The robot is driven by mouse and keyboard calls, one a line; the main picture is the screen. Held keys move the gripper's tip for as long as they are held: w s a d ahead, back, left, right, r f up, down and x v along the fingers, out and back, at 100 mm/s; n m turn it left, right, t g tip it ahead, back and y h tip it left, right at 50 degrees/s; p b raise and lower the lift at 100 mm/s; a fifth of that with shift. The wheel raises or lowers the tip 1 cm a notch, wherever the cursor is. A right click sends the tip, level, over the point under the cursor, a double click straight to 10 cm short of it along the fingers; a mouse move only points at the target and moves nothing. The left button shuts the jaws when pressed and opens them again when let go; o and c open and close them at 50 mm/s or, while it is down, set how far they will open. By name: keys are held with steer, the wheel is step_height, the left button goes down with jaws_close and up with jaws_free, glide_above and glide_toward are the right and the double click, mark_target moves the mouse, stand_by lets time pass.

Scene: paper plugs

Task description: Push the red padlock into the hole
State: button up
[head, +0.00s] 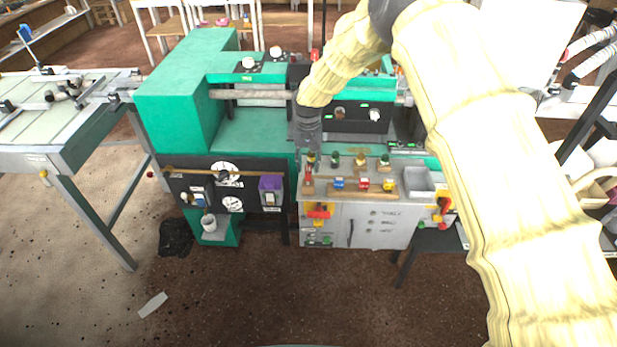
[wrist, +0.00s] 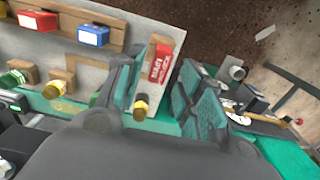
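A red padlock-like block with white lettering (wrist: 162,66) lies on a wooden strip between my gripper's fingers in the wrist view. A dark and brass plug (wrist: 141,106) sits at its near end. In the head view a small red piece (head: 309,172) shows just below my gripper (head: 309,147). My gripper (wrist: 160,100) is open, its two teal-padded fingers on either side of the block. I cannot tell whether either finger touches it. Another red block (wrist: 38,21) sits in a wooden rack, also visible in the head view (head: 363,184). I cannot make out the hole.
A blue block (wrist: 93,36) stands beside the second red one, and a yellow block (head: 388,184) is farther right. Green and brass plugs (wrist: 55,88) stand on small wooden blocks. A grey tray (head: 418,181) is at the panel's right. The teal machine (head: 180,95) rises at left.

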steer(key=shift+f+b, duration=0.6)
steer(key=shift+f, duration=0.75)
jaws_close()
steer(key=shift+r, duration=0.15)
steer(key=shift+r+p, duration=1.15)
steer(key=shift+r, duration=1.25)
steer(key=shift+d, duration=0.1)
